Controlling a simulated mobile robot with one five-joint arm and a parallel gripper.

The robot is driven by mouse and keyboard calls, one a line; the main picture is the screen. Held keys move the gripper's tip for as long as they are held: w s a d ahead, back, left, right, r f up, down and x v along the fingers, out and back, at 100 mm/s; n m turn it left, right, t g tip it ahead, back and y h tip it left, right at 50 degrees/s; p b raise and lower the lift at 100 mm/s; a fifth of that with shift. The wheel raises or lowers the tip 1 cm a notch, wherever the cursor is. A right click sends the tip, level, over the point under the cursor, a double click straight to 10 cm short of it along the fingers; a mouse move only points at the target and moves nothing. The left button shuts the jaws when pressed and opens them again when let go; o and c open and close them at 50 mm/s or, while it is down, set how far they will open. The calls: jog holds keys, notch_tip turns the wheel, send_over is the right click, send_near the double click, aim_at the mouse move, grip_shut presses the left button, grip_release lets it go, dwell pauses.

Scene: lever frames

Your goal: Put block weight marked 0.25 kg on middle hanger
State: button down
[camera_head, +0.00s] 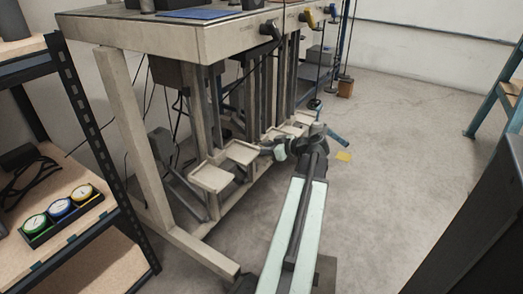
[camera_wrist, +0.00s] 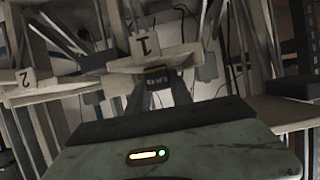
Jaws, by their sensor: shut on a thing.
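My gripper (camera_wrist: 160,96) is shut on a small dark block (camera_wrist: 157,79) in the wrist view. The block has pale lettering on its face, too small and tilted to read surely. In the head view my gripper (camera_head: 268,146) is low beside the bench frame, close to the pale trays, and hides most of what it holds. Thin dark rods hang below the bench's front edge, one with a brown block (camera_head: 345,87) at its lower end. I cannot tell for sure which is the middle hanger.
Pale trays (camera_head: 212,178) stand low along the frame. The wrist view shows pale pieces marked 1 (camera_wrist: 145,43) and 2 (camera_wrist: 25,78). A shelf (camera_head: 70,240) with three gauges stands at left. The floor (camera_head: 400,130) at right is mostly open.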

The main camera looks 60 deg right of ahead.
jog(key=c, duration=1.1)
grip_release()
jog(key=shift+c, duration=0.2)
jog(key=shift+s+r+p, duration=0.2)
jog(key=shift+r+p, duration=0.1)
jog(key=shift+p, duration=0.1)
jog(key=p+v, duration=0.4)
jog(key=v, duration=0.7)
jog(key=shift+s, duration=0.3)
